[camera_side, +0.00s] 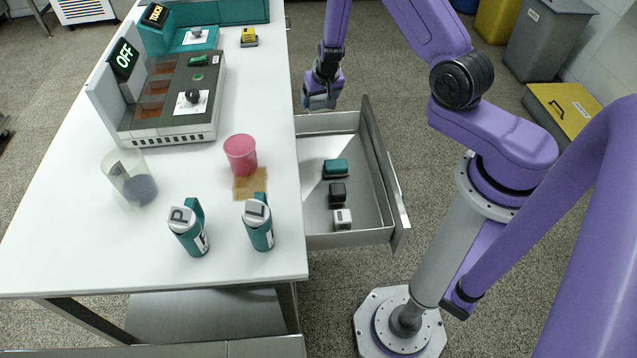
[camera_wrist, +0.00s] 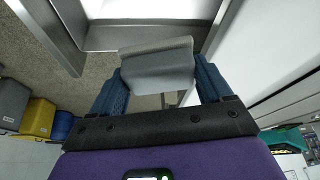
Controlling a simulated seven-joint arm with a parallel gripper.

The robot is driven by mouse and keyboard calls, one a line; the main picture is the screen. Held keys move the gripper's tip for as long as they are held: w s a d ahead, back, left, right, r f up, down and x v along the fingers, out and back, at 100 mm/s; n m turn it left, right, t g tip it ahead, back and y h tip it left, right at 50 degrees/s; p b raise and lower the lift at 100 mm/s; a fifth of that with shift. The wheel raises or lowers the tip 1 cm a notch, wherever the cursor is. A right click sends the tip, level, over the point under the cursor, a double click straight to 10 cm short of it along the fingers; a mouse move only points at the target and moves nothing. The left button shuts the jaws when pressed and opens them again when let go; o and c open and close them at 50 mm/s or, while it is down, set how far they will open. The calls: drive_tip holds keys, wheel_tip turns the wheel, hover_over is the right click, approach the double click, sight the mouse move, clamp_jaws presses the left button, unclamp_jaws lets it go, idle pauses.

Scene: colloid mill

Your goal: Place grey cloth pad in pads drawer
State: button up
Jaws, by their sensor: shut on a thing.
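The grey cloth pad (camera_wrist: 157,68) is between the two blue fingers of my gripper (camera_wrist: 160,82) in the wrist view, and the gripper is shut on it. In the side view my gripper (camera_side: 322,98) hangs by the far end of the open drawer (camera_side: 375,150), to the right of the table edge. The pad is hard to tell from the fingers there. The drawer is pulled out from under the table. Part of the drawer shows at the top of the wrist view (camera_wrist: 130,37).
On the white table (camera_side: 75,230) stand a pink cup (camera_side: 241,156), a clear beaker (camera_side: 128,180), two teal bottles (camera_side: 188,229) (camera_side: 258,224) and a machine reading OFF (camera_side: 172,95). The far part of the drawer floor is clear. Bins (camera_side: 548,40) stand at the right.

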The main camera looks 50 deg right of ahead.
drive_tip(key=m, duration=0.2)
hover_over(331, 146)
drive_tip(key=a, duration=0.1)
wheel_tip(331, 146, down, 7)
drive_tip(key=shift+m+g+h, duration=0.3)
drive_tip(key=shift+h, duration=0.1)
drive_tip(key=shift+s+f, duration=0.15)
drive_tip(key=shift+f, duration=1.6)
drive_tip(key=shift+s+f, duration=0.2)
drive_tip(key=shift+f, duration=1.5)
drive_tip(key=shift+s+f, duration=0.15)
drive_tip(key=shift+f, duration=1.6)
drive_tip(key=shift+f, duration=0.2)
drive_tip(key=o, duration=1)
drive_tip(key=shift+c, duration=0.2)
drive_tip(key=shift+r, duration=0.1)
drive_tip(key=v, duration=1.2)
drive_tip(key=shift+r, duration=0.1)
